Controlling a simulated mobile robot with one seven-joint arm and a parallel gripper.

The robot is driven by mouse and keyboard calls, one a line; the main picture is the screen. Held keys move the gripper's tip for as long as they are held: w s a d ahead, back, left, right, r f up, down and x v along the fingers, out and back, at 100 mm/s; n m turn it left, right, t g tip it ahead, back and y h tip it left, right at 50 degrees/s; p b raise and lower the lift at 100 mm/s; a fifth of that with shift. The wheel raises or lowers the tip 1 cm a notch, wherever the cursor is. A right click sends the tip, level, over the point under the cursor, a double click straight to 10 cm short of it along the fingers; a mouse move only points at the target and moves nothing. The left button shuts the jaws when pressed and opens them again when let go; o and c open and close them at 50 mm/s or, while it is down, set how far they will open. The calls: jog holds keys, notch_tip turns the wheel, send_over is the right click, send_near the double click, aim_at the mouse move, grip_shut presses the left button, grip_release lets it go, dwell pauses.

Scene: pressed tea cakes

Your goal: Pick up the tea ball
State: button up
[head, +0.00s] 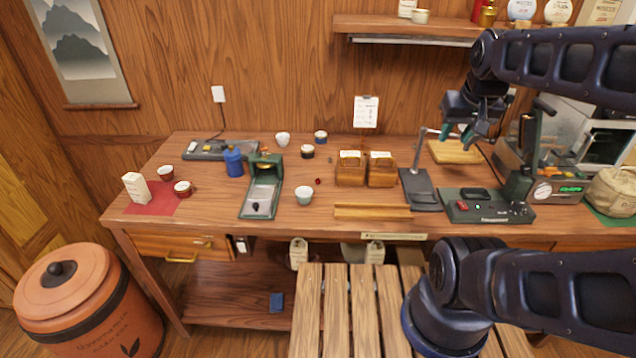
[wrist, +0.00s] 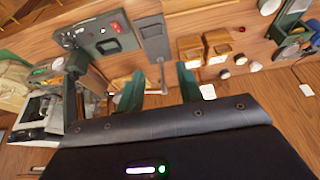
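I cannot surely tell which thing is the tea ball. A very small dark red roundish thing (head: 318,181) lies on the table right of a white-green cup; a small red spot also shows in the wrist view (wrist: 241,29). A tiny brown speck (head: 330,158) lies farther back. My gripper (head: 458,131) is raised over the right part of the table, high near the stand, far from both. In the wrist view, the green fingers of my gripper (wrist: 161,84) are apart with nothing held between them.
The wooden table (head: 340,197) holds two wooden boxes (head: 350,172), a green press-like device (head: 262,190), a dark stand (head: 418,188), a scale-like device (head: 487,206) and several cups. A wall shelf (head: 390,25) hangs above. A slatted bench (head: 338,315) stands in front.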

jog(key=shift+o, duration=0.8)
